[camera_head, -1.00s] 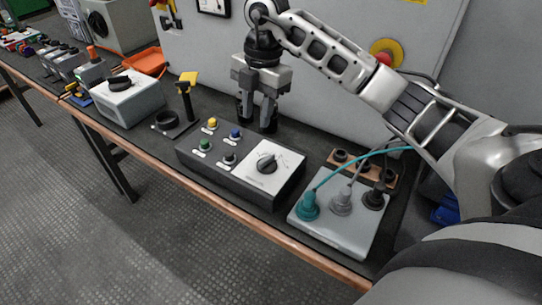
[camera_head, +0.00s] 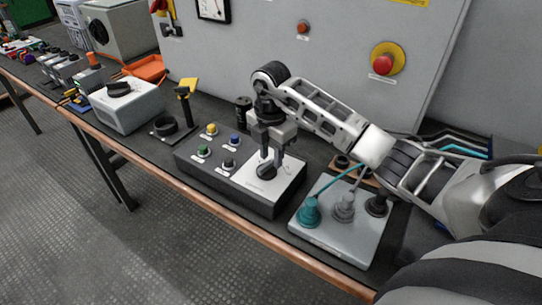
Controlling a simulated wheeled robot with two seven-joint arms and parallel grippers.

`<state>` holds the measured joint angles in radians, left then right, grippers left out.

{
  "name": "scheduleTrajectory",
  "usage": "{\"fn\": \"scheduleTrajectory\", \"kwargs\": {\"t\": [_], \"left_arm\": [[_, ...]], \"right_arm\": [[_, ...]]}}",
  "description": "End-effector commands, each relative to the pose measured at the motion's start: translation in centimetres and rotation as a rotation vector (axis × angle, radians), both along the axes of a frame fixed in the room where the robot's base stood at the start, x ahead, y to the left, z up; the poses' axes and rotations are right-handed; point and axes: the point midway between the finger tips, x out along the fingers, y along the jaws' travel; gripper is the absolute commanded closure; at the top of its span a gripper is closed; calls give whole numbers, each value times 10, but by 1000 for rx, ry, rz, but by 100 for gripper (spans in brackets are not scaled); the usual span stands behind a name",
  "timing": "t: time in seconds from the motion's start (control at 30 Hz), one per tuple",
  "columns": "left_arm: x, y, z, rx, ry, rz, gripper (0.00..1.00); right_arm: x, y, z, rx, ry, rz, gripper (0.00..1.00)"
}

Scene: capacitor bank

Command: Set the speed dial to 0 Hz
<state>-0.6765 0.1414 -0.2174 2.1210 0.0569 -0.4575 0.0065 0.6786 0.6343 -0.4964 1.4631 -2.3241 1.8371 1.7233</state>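The speed dial (camera_head: 266,171) is a black knob on a white plate (camera_head: 257,186) at the right end of a dark control box (camera_head: 225,184). My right gripper (camera_head: 270,160) is over the dial, pointing down, with its two fingers apart. The fingertips are at or just behind the knob; I cannot tell whether they touch it. The gripper hides part of the dial's scale, and the markings are too small to read. My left gripper is not in view.
Yellow, blue, green and black buttons (camera_head: 212,130) sit left of the dial. A grey box with teal, grey and black plugs (camera_head: 326,243) stands to the right. A grey box with a black knob (camera_head: 130,108) is at the left. A cabinet with a red emergency button (camera_head: 383,65) rises behind.

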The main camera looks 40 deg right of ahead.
Motion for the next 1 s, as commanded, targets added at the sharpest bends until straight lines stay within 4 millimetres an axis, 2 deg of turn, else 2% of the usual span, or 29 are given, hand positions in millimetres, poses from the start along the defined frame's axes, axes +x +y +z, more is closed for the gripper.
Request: {"fn": "scheduleTrajectory", "kwargs": {"t": [0.13,0.4,0.43,0.53,0.57,1.0], "left_arm": [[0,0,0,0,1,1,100],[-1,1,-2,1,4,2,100],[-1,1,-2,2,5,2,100],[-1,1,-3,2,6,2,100],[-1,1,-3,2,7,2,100],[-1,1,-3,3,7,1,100]], "right_arm": [[0,0,-9,1,0,0,67],[0,0,-10,1,0,0,67],[0,0,-11,1,0,0,70],[0,0,-10,1,0,0,98],[0,0,-10,1,0,0,100],[1,0,-10,0,1,59,100]]}}
